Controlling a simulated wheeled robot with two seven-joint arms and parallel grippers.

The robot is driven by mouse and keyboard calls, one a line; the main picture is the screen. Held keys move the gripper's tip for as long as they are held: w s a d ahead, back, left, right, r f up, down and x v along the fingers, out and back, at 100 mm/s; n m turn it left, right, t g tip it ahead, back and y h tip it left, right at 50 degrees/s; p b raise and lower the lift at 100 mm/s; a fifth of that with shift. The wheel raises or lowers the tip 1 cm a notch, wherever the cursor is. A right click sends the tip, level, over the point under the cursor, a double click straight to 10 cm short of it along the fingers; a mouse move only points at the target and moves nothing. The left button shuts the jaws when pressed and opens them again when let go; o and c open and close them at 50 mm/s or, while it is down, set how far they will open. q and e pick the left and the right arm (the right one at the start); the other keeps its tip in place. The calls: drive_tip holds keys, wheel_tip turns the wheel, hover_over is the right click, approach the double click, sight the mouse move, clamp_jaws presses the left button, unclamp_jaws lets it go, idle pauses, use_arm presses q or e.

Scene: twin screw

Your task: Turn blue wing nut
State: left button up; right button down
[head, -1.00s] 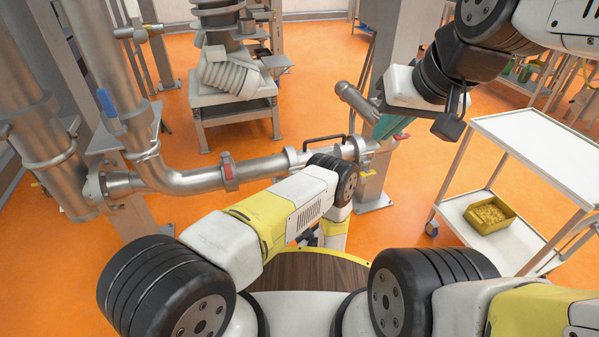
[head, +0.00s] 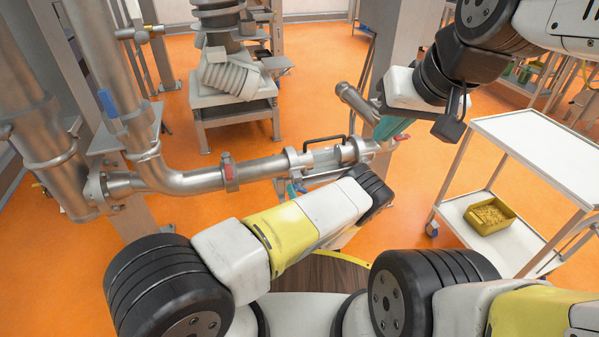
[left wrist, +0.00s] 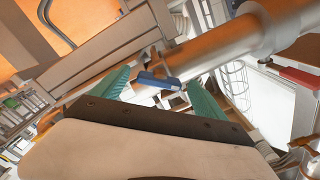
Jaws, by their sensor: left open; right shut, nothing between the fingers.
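The blue wing nut (left wrist: 158,80) shows in the left wrist view below the metal pipe (left wrist: 210,50). My left gripper (left wrist: 160,76) is open, its two teal fingers spread with the nut between their tips in the picture. Whether either finger touches the nut I cannot tell. In the head view a bit of blue and teal, the area of my left gripper (head: 291,188), shows just below the pipe; my forearm hides most of it. My right gripper (head: 392,127) is shut and empty, near the pipe's right end.
A red handle (head: 229,171) sits on the pipe, and a black handle (head: 324,140) rises over its clear section. A blue lever (head: 108,103) is on the left upright pipe. A white cart (head: 535,150) with a yellow bin (head: 490,216) stands at the right.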

use_arm(q)
drive_tip(key=shift+x, duration=1.35)
drive_tip(key=c, duration=1.4)
drive_tip(key=shift+n, duration=0.3)
drive_tip(key=n, duration=0.3)
drive_tip(key=shift+d+n, duration=0.1)
drive_tip(key=shift+n, duration=2)
drive_tip(key=shift+f, duration=0.1)
